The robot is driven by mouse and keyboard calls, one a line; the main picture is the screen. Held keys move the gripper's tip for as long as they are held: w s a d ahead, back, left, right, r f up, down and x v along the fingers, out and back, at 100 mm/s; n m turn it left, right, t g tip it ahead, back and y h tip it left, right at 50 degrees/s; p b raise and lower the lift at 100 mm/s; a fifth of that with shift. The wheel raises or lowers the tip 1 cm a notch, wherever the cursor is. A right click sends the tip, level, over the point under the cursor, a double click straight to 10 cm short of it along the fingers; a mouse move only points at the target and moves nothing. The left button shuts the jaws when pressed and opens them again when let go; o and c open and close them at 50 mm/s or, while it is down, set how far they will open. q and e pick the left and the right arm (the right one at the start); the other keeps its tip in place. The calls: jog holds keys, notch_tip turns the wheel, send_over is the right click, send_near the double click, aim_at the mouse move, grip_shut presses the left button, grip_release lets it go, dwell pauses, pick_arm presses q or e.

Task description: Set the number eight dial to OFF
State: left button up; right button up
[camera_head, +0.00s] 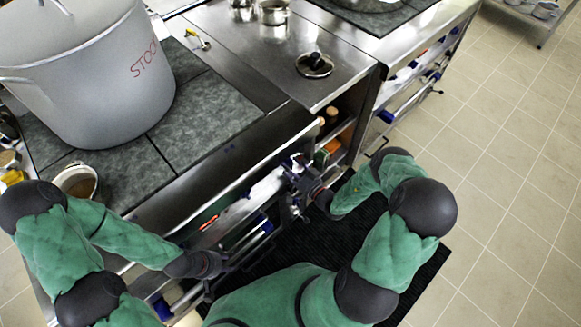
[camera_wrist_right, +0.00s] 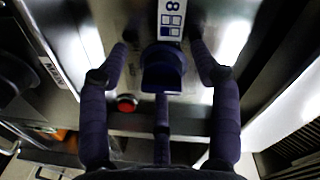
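The number eight dial (camera_wrist_right: 162,72) is a dark blue knob on the metal front panel, below a white label (camera_wrist_right: 172,18) with an 8 and small squares. In the right wrist view, my right gripper (camera_wrist_right: 161,55) is open, with one finger on each side of the dial and gaps between. In the head view, my right gripper (camera_head: 297,168) is at the right end of the stove front and hides the dial. My left gripper (camera_head: 228,262) is low at the stove front's left part; its fingers are too dark and small to read. The dial's pointer setting is not readable.
A red round light or button (camera_wrist_right: 127,103) is below left of the dial. A lid (camera_head: 314,65) lies on the counter.

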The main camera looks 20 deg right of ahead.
jog(key=shift+d, duration=0.15)
jog(key=shift+s+d, duration=0.15)
jog(key=shift+s, duration=0.2)
jog(key=v, duration=1.1)
jog(key=shift+s, duration=0.1)
